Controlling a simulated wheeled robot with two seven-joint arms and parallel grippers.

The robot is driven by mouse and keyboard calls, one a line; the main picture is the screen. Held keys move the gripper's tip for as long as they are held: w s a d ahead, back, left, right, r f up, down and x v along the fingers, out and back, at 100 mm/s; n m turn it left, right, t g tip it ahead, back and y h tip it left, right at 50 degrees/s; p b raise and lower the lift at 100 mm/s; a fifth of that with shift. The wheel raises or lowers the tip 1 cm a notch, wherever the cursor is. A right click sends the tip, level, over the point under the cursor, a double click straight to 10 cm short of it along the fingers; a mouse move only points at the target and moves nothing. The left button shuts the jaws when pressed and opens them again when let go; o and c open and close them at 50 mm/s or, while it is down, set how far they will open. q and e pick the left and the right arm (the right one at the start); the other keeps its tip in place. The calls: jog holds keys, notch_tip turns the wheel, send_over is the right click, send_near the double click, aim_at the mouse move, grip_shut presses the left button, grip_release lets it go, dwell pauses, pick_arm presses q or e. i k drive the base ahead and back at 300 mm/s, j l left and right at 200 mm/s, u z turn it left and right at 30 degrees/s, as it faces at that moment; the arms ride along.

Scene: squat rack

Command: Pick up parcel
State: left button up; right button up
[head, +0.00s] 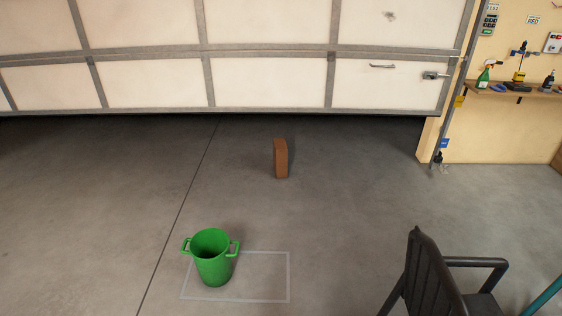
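A brown box-shaped parcel (281,159) stands upright on the grey concrete floor, a little in front of the partly raised garage door. It is near the middle of the head view, with its narrow side facing me. Nothing touches it. Neither of my grippers shows in the head view.
A green two-handled bucket (213,267) stands inside a pale rectangle outline (289,275) on the floor. A dark armchair (428,275) is at the lower right. The white garage door (270,80) hangs low behind the parcel. A wall shelf (515,91) holds bottles. Floor around the parcel is clear.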

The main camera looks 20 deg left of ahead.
aim_at(280, 150)
jog(key=u, duration=1.55)
jog(key=i+u, duration=0.1)
jog(key=u, duration=1.4)
jog(key=i+l+u, duration=0.1)
jog(key=u, duration=1.45)
jog(key=l+u, duration=0.1)
jog(key=u, duration=1.45)
jog(key=k+l+u, duration=0.1)
jog(key=u, duration=0.2)
jog(key=k+u, duration=0.35)
jog(key=k+z, duration=0.3)
jog(key=k, duration=0.25)
jog(key=k+l+z, duration=0.1)
jog(key=k+z, duration=0.25)
jog(key=k, duration=0.2)
jog(key=k+j, duration=0.2)
jog(key=k, duration=0.4)
jog(key=k+j+z, duration=0.15)
jog(key=k, duration=0.45)
jog(key=k+j, duration=0.2)
jog(key=k, duration=0.4)
jog(key=k+l+u, duration=0.1)
jog(key=k+u, duration=0.6)
jog(key=u, duration=0.2)
jog(key=k+j+u, duration=0.2)
jog(key=u, duration=0.3)
jog(key=k, duration=0.15)
